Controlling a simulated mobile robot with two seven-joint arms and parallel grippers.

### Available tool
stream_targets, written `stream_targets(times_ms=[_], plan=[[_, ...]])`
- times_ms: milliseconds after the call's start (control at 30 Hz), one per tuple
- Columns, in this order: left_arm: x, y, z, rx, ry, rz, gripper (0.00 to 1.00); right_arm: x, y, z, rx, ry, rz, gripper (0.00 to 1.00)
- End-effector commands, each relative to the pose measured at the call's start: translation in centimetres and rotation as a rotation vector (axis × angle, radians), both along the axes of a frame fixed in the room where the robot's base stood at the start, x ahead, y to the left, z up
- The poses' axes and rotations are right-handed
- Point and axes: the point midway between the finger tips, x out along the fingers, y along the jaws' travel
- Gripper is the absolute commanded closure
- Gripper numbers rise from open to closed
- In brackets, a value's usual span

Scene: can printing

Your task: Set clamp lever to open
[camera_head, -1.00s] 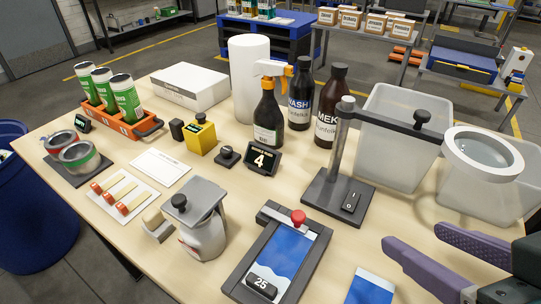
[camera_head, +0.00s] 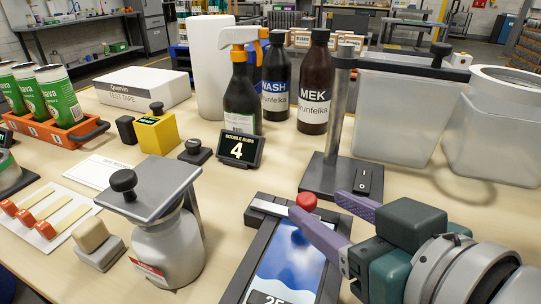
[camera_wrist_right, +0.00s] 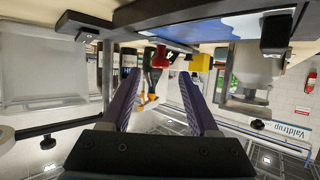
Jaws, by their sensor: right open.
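The clamp lever's red knob (camera_head: 306,201) stands at the end of a metal bar (camera_head: 268,207) across the top of a dark frame (camera_head: 246,248). My right gripper (camera_head: 317,205) is open, its purple fingers reaching in from the right with the tips close around the red knob. In the right wrist view, the picture is upside down and the red knob (camera_wrist_right: 160,56) shows between and beyond the two open fingers (camera_wrist_right: 158,80). I cannot tell whether the fingers touch it. My left gripper is not in view.
A black stand (camera_head: 324,177) with a post rises just behind the frame. A grey jar (camera_head: 168,245) with a black-knobbed plate stands left of it. A counter display (camera_head: 240,149) and bottles, including the MEK bottle (camera_head: 315,85), stand behind. Clear bins (camera_head: 400,115) stand back right.

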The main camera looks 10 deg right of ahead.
Motion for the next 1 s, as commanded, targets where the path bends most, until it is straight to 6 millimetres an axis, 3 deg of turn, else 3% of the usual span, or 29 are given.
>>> stream_targets(times_ms=[200,567,1000], plan=[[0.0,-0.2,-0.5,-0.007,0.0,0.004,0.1,2.5,0.5,-1.1,0.001,-0.001,-0.001,0.39],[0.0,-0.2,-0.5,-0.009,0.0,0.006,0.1,3.1,0.6,-1.3,0.001,0.001,0.0,0.39],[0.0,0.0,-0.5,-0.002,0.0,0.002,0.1,3.0,0.6,-1.3,0.0,0.001,-0.001,0.88]])
